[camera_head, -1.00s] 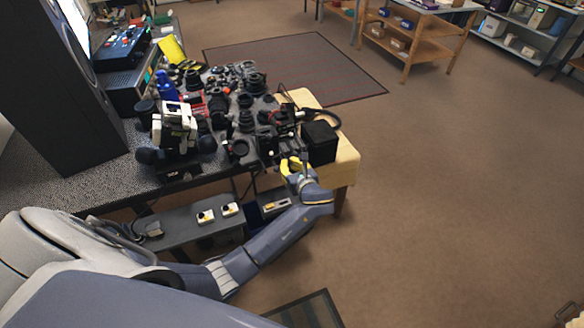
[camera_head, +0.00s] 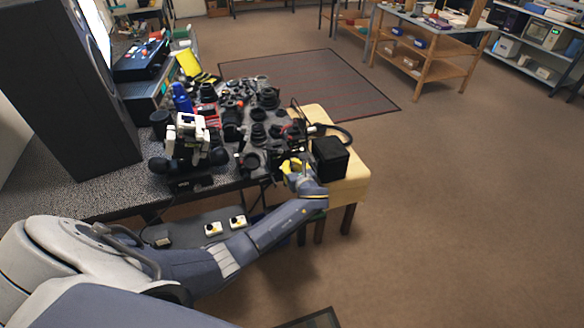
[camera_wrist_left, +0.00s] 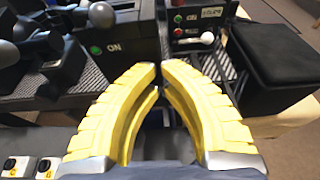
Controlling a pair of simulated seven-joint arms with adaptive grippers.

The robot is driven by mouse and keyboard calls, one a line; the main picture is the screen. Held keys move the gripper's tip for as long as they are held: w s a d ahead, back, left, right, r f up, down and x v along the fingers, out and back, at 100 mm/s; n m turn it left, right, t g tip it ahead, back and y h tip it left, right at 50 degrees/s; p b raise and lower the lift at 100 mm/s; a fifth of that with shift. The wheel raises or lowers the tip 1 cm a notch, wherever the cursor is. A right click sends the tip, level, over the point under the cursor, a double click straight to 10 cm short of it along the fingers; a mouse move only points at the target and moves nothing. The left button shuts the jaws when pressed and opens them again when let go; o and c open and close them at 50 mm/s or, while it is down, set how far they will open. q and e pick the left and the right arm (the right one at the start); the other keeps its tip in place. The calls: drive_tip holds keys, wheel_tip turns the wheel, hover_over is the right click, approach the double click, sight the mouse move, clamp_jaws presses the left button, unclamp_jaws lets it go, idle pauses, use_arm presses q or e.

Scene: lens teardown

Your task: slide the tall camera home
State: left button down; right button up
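My left gripper (camera_head: 293,166) is at the front edge of the workbench, just left of a black cube-shaped box (camera_head: 330,158). In the left wrist view its two curved yellow fingers (camera_wrist_left: 158,72) have their tips close together with a narrow dark gap between. I cannot tell whether anything thin is held there. Dark equipment (camera_wrist_left: 188,18) with small coloured buttons and a white knob lies beyond the tips. Several black cameras and lenses (camera_head: 258,132) crowd the bench; I cannot tell which is the tall camera. My right gripper is not in view.
A black-and-white device (camera_head: 190,135) stands on the bench left of the gripper. A large black speaker (camera_head: 70,90) stands at the far left. The black box sits on a yellowish stool or side table (camera_head: 352,182). Open brown floor (camera_head: 450,220) lies to the right.

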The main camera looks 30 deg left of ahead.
sight(287, 157)
use_arm(q)
drive_tip(key=shift+w+a, duration=1.75)
drive_tip(key=shift+a, duration=0.25)
drive_tip(key=shift+d, duration=0.1)
